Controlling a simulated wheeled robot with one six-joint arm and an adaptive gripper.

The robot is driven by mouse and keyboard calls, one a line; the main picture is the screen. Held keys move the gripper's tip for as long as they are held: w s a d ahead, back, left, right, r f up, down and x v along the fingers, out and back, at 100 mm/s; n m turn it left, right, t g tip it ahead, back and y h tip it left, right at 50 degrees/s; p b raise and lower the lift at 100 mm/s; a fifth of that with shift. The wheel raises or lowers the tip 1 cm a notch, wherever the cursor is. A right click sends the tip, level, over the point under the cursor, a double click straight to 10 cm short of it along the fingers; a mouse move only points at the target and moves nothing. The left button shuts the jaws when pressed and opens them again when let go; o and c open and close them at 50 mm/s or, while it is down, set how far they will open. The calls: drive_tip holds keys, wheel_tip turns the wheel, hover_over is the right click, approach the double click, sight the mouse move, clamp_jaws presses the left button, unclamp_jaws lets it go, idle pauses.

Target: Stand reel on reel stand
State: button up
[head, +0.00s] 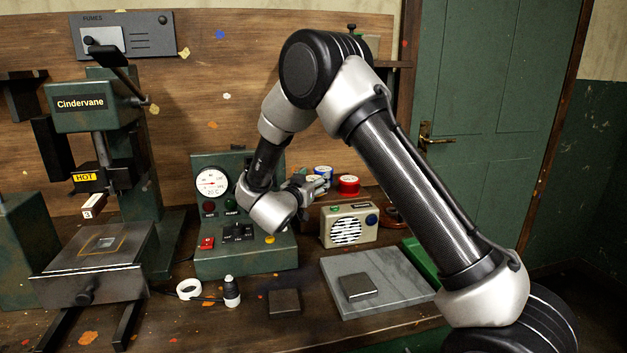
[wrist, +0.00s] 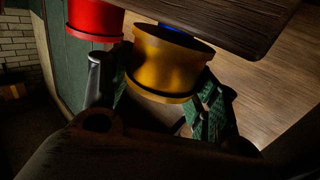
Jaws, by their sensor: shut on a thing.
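A yellow reel (wrist: 166,65) is between the two fingers of my gripper (wrist: 158,98) in the wrist view, and the gripper is shut on it. In the head view my gripper (head: 308,188) is at the back of the bench, and the held reel is hard to make out there. A red reel (wrist: 95,18) stands beside it, and also shows in the head view (head: 348,186). A blue-and-white reel (head: 323,172) is behind the gripper. A dark wooden board (wrist: 235,18) lies close beyond the held reel; I cannot tell whether it is the reel stand.
A cream radio (head: 347,225) stands just in front of the reels. A green control box (head: 240,262) is at left, near my wrist. A grey slab (head: 350,300) bears a dark block. A press (head: 95,255) stands far left.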

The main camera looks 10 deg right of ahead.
drive_tip(key=shift+f, duration=0.4)
drive_tip(key=o, duration=1.3)
wheel_tip(320, 180, up, 10)
drive_tip(key=shift+f, duration=0.25)
drive_tip(key=s+d+r+n+y, duration=0.2)
drive_tip(key=s+r+n+y, duration=0.4)
drive_tip(key=r+y, duration=0.55)
drive_tip(key=s+d+f+g, duration=0.3)
drive_tip(key=s+d, duration=0.1)
drive_tip(key=s, duration=0.8)
drive_tip(key=s+d+f+n+g, duration=0.1)
drive_tip(key=s+d+f+g, duration=0.2)
drive_tip(key=s, duration=1)
drive_tip(key=s+d+f+g, duration=0.3)
drive_tip(key=s+d, duration=0.3)
drive_tip(key=s, duration=0.7)
drive_tip(key=shift+f+n+g, duration=0.3)
drive_tip(key=shift+g, duration=0.2)
